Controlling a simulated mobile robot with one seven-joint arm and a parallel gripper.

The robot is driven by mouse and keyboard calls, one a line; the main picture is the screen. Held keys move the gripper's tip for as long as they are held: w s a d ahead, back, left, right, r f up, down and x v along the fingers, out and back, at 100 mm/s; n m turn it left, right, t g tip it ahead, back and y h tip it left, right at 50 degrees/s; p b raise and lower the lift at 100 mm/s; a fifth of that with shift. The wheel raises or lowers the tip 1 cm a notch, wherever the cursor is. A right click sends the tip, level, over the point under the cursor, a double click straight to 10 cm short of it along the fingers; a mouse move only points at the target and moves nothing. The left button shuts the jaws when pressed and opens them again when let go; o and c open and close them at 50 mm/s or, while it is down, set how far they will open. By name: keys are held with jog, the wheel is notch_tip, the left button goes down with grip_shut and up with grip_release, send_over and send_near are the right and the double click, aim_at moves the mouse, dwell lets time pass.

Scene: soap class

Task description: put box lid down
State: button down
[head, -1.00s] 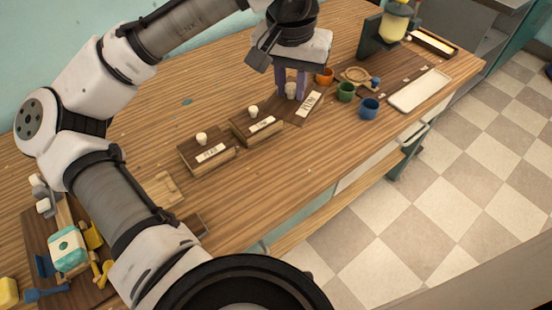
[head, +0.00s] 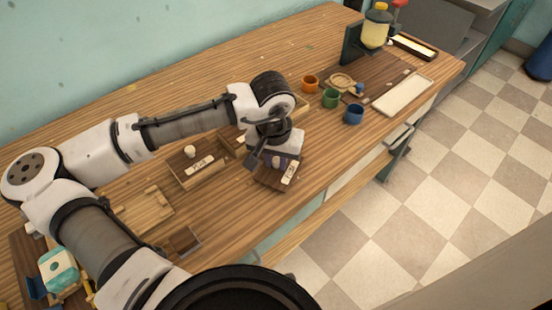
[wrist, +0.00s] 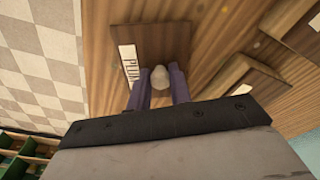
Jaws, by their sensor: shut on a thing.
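My gripper (head: 278,158) is shut on the pale knob of a dark brown box lid (head: 272,180) with a white label. The lid is over the wooden table near its front edge. In the wrist view, my gripper (wrist: 160,82) has a purple finger on each side of the knob (wrist: 161,77), and the lid (wrist: 165,45) shows a label that seems to read "PLUM" (wrist: 129,65). The lid looks level; I cannot tell whether it touches the table. A tan box edge (head: 301,105) shows behind my wrist, mostly hidden.
A lidded, labelled box (head: 198,170) stands left of my gripper; another (head: 232,143) is partly hidden behind it. Orange (head: 310,84), green (head: 331,98) and blue (head: 353,114) cups stand to the right, near a cream tray (head: 403,95). Table right of the lid is clear.

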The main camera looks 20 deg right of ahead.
aim_at(274, 173)
jog(key=shift+f, duration=0.3)
jog(key=shift+f, duration=0.15)
jog(key=c, duration=1.3)
grip_release()
jog(key=r, duration=0.8)
jog(key=s+a+r, duration=0.1)
jog(key=r, duration=0.3)
jog(key=shift+r, duration=0.15)
